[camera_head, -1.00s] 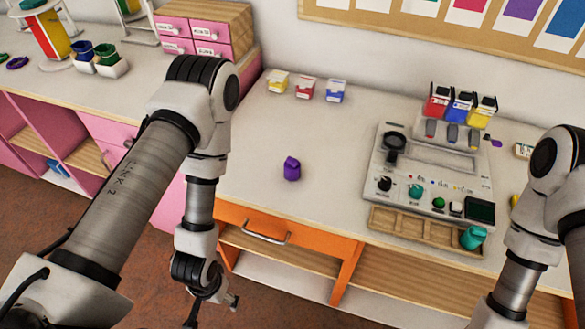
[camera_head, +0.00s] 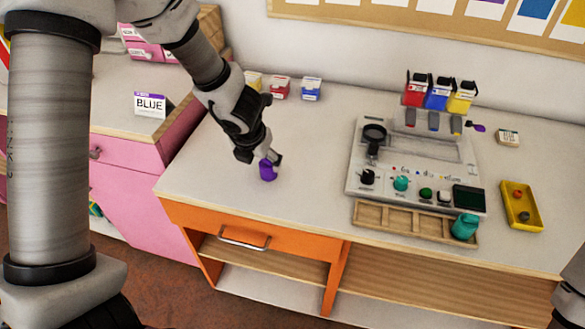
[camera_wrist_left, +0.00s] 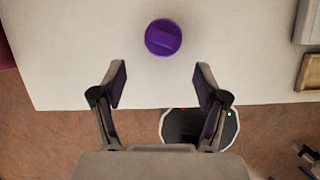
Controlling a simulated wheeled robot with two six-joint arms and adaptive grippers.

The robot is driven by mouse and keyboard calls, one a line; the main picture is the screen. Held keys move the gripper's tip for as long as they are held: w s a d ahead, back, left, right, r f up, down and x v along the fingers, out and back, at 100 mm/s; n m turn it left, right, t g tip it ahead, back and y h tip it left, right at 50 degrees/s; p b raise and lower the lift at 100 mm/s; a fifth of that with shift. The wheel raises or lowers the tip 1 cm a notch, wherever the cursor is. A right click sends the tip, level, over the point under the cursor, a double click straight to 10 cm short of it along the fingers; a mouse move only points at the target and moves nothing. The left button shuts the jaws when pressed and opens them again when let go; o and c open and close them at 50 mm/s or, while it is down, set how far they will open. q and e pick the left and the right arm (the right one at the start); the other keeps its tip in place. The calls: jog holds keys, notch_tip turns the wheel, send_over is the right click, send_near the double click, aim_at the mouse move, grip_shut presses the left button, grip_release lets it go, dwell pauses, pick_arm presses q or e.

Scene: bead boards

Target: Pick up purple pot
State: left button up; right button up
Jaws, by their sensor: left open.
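The purple pot (camera_head: 268,171) stands on the white tabletop of the orange-fronted desk, left of the grey device. My left gripper (camera_head: 264,158) is close above and beside it in the head view, partly overlapping its top. In the left wrist view the purple pot (camera_wrist_left: 163,37) shows as a round top, ahead of the fingertips and roughly between their lines. My left gripper (camera_wrist_left: 160,85) is open there, with nothing between its fingers. My right gripper is out of view; only a bit of that arm shows at the lower right edge.
The grey device (camera_head: 415,165) stands to the right, with a wooden tray (camera_head: 395,220) and a teal pot (camera_head: 465,226) at its front. A yellow tray (camera_head: 522,206) lies farther right. Small boxes (camera_head: 311,89) stand by the wall. The tabletop around the purple pot is clear.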

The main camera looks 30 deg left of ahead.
aim_at(266, 161)
pick_arm(q)
jog(key=shift+w+d+r+n, duration=0.15)
jog(key=shift+w+n, duration=0.1)
jog(key=shift+w, duration=0.25)
jog(key=shift+w+d+n, duration=0.15)
jog(key=shift+w+n, duration=0.1)
jog(key=shift+w, duration=0.2)
jog(key=shift+f+b, duration=0.4)
jog(key=shift+b, duration=0.05)
jog(key=shift+s+a+f+b, duration=0.15)
jog(key=shift+f+b, duration=0.1)
jog(key=shift+f, duration=0.15)
jog(key=shift+w+a+f+b, duration=0.1)
jog(key=shift+a+f+b, duration=0.1)
jog(key=shift+f, duration=0.15)
jog(key=x, duration=0.2)
jog(key=b+x, duration=0.1)
jog(key=x, duration=0.1)
jog(key=shift+w+f, duration=0.25)
jog(key=shift+w, duration=0.2)
jog(key=shift+s+r, duration=0.1)
jog(key=shift+r, duration=0.05)
jog(key=shift+s, duration=0.1)
jog(key=shift+c, duration=1)
jog(key=shift+r, duration=0.1)
jog(key=c, duration=1.2)
